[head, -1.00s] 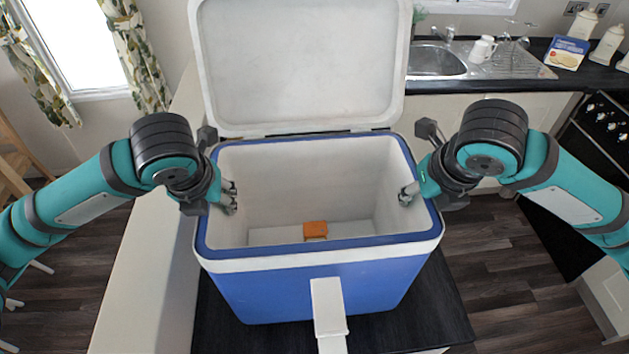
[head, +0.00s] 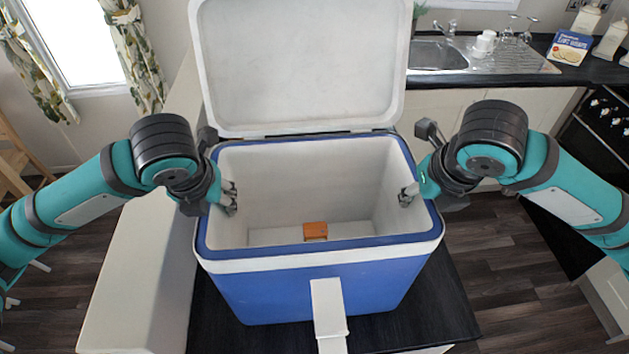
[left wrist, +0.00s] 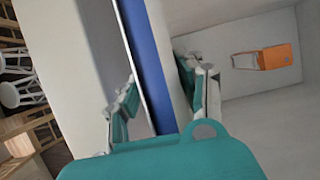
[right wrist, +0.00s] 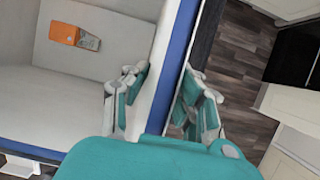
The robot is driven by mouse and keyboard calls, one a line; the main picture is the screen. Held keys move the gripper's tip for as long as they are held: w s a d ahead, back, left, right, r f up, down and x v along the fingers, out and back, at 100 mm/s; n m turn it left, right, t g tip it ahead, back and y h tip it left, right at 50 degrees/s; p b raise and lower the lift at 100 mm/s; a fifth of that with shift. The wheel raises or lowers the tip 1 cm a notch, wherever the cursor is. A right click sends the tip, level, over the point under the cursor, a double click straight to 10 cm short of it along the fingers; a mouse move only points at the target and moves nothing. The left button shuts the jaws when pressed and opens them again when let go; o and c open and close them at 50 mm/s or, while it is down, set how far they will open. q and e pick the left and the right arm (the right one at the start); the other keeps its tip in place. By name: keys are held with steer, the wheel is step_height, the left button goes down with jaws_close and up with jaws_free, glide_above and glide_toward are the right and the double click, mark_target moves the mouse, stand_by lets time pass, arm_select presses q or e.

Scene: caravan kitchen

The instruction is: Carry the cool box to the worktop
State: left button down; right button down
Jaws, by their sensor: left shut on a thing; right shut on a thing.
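The blue and white cool box (head: 262,292) is in the middle of the head view, upright, its white lid (head: 300,65) standing open at the back. My left gripper (head: 229,197) is shut on its left wall. In the left wrist view, one finger is inside and one outside the wall (left wrist: 155,60). My right gripper (head: 405,197) is shut on the right wall the same way, and this wall also shows in the right wrist view (right wrist: 170,75). An orange item (head: 315,231) lies on the box floor. Whether the box touches the dark surface below is hidden.
A dark top (head: 440,310) lies below the box, with a pale panel (head: 140,270) to its left. The far worktop (head: 590,75) holds a sink (head: 437,55), a white cup (head: 486,41), a blue packet (head: 569,47) and white canisters. A stove (head: 603,115) stands at the right.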

steer(key=shift+w+d+f+b, duration=0.1)
steer(key=shift+w+f+b, duration=0.1)
steer(key=shift+f+b, duration=0.25)
arm_select(q)
step_height(320, 180, down, 2)
steer(key=shift+a+b, duration=0.1)
steer(key=shift+b, duration=0.35)
arm_select(e)
steer(key=shift+s+f, duration=0.1)
steer(key=shift+f, duration=0.35)
arm_select(q)
steer(key=c, duration=1.1)
jaws_free()
steer(key=shift+s, duration=0.1)
steer(key=shift+c, duration=0.2)
arm_select(e)
steer(key=c, duration=1.4)
jaws_free()
steer(key=shift+s, duration=0.15)
arm_select(q)
steer(key=o, duration=0.3)
steer(key=shift+s+r, duration=0.1)
arm_select(e)
steer(key=o, duration=0.3)
steer(key=shift+s, duration=0.15)
arm_select(q)
steer(key=shift+r, duration=0.1)
arm_select(e)
steer(key=shift+o, duration=0.2)
